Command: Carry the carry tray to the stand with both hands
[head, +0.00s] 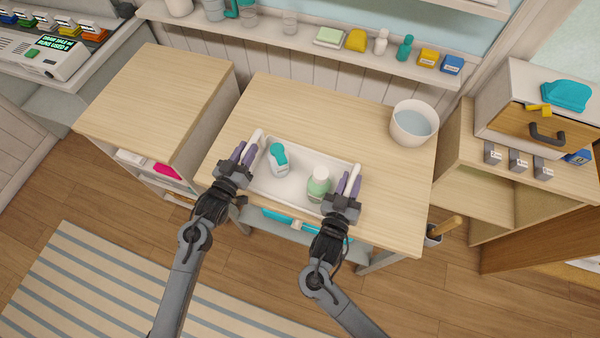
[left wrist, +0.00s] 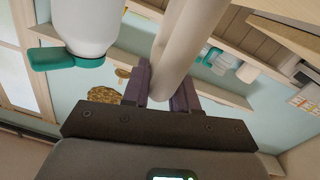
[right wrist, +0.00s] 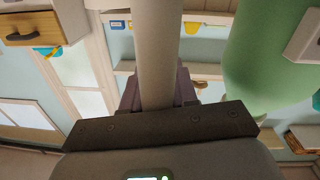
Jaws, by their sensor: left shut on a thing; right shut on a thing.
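The white carry tray (head: 305,158) is over the front part of the wooden table (head: 320,115); I cannot tell whether it touches the top. It carries a white bottle with a teal top (head: 279,161) and a green bottle with a white cap (head: 318,185), both upright. My left gripper (head: 243,156) is shut on the tray's left handle (left wrist: 176,45). My right gripper (head: 347,186) is shut on its right handle (right wrist: 158,60). Both handles run between the fingers in the wrist views. I cannot tell which surface is the stand.
A white bowl (head: 413,122) of bluish liquid stands at the table's right end. A wooden-topped cabinet (head: 155,90) with a bare top is at the left, across a narrow gap. A shelf with small items is behind. A drawer unit (head: 535,120) is at the right.

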